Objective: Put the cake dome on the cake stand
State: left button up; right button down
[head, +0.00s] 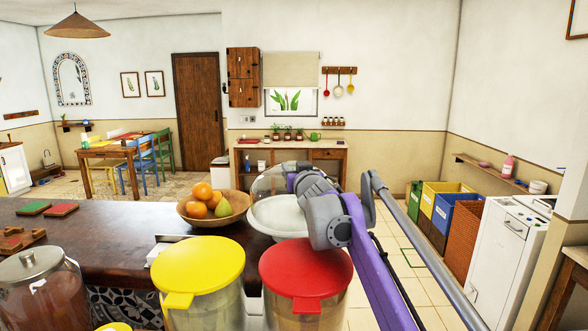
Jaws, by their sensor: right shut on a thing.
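The white cake stand (275,217) is on the dark counter, right of the fruit bowl; my right arm covers its right side. The clear cake dome (267,182) shows as a faint see-through curve just above and behind the stand's plate. My right gripper (297,177) is at the dome's right side, shut on it, with its fingers mostly hidden by my purple and grey wrist. I cannot tell whether the dome's rim touches the stand. My left gripper is not in view.
A wooden bowl (192,218) of fruit stands close left of the stand. A yellow-lidded jar (200,265) and a red-lidded jar (305,268) stand in front. A glass jar (42,290) is at the left. The counter between it and the bowl has free room.

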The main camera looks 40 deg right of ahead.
jog(key=shift+f, duration=0.15)
jog(key=shift+c, duration=2.3)
grip_release()
jog(key=shift+r, duration=0.2)
jog(key=b+v, duration=0.2)
jog(key=v, duration=1)
